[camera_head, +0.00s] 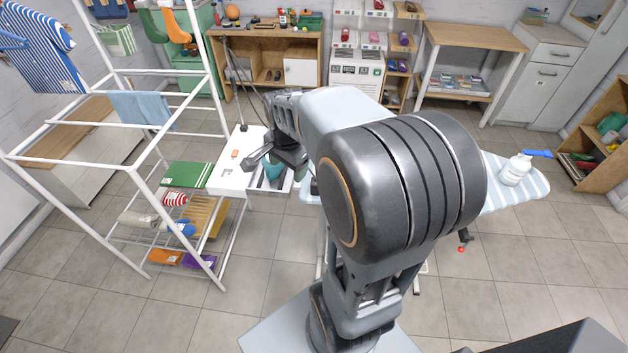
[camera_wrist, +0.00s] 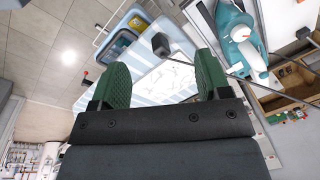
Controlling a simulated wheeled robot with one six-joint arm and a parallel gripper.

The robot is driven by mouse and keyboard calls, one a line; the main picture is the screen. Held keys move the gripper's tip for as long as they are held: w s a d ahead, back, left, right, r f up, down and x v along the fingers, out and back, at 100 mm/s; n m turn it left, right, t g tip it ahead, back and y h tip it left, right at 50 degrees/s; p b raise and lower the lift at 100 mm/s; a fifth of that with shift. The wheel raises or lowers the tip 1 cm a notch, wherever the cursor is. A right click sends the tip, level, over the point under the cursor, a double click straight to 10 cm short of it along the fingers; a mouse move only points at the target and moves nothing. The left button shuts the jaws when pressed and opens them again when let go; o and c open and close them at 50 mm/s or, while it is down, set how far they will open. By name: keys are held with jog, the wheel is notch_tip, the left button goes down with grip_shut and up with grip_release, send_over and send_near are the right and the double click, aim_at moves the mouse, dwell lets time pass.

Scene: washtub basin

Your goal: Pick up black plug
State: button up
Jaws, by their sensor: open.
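A small black piece (camera_head: 243,128) at the lower end of a thin dark cord, at the back of the white basin unit, looks like the black plug; it is too small to be sure. My gripper (camera_head: 276,160) is above the basin unit. In the wrist view my gripper (camera_wrist: 163,75) is open, its green finger pads wide apart with nothing between them.
The white basin unit (camera_head: 232,180) holds a teal object (camera_wrist: 240,38) near my gripper. A white drying rack (camera_head: 150,165) stands left. Floor at the front left is clear.

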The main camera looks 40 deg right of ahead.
jog(key=w+d+f+m+g+p, duration=0.2)
jog(key=w+d+f+m, duration=0.1)
jog(key=d+m, duration=0.75)
jog(key=shift+m, duration=0.55)
jog(key=f, duration=0.7)
jog(key=shift+d+f, duration=0.2)
jog(key=shift+f, duration=0.15)
jog(key=shift+w+d+f+p, duration=0.1)
jog(key=shift+f+p, duration=0.35)
jog(key=shift+f, duration=1.1)
jog(key=shift+w+f+p, duration=0.1)
jog(key=shift+f+p, duration=0.3)
jog(key=shift+f, duration=1.15)
jog(key=shift+c, duration=0.4)
jog(key=c, duration=0.9)
jog(key=shift+r, duration=0.15)
jog(key=shift+c, duration=0.2)
